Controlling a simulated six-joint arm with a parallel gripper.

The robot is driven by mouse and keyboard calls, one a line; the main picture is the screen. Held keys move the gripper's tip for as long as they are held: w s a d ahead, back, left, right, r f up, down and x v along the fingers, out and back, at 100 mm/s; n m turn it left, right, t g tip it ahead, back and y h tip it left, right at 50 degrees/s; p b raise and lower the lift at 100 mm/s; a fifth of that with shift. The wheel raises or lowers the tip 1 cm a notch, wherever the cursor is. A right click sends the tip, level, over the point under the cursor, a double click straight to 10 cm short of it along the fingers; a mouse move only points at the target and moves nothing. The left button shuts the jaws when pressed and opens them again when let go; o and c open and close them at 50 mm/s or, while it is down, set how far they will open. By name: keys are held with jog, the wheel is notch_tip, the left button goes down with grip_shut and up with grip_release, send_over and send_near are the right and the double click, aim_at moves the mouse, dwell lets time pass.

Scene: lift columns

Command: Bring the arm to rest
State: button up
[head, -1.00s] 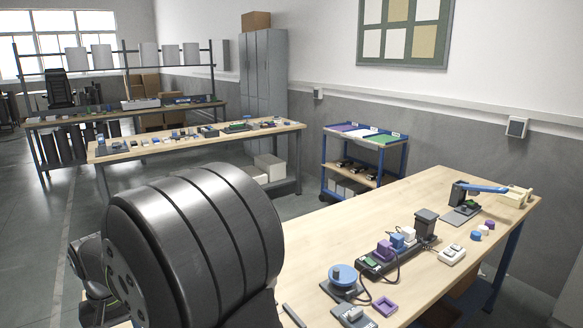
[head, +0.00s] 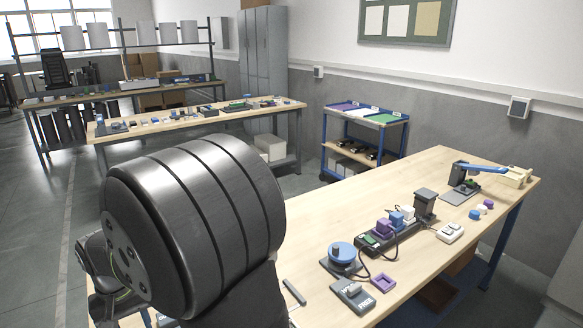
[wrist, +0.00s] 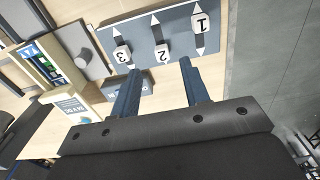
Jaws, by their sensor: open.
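My gripper (wrist: 160,82) shows in the wrist view with its two blue fingers apart and nothing between them. Beyond the fingertips is a grey panel (wrist: 172,14) with sliders numbered 1, 2 and 3. The tips overlap its lower edge in the picture; I cannot tell whether they touch it. In the head view my dark arm link fills the lower left, and the gripper itself is not seen there.
The wooden workbench (head: 345,205) carries a blue round dial (head: 342,251), a dark strip with coloured blocks (head: 385,237), a purple square frame (head: 383,282) and a blue-armed device (head: 480,168). A blue cart (head: 362,145) stands behind.

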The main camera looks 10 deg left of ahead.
notch_tip(320, 180, up, 10)
jog(key=w+d+r+m, duration=0.1)
jog(key=w+d+m, duration=0.4)
jog(key=w+m, duration=0.4)
jog(key=w+d+r+m, duration=0.1)
jog(key=w+d+m, duration=0.4)
jog(key=w+m, duration=0.4)
jog(key=w, duration=0.3)
jog(key=shift+w+r, duration=0.25)
jog(key=shift+w, duration=0.1)
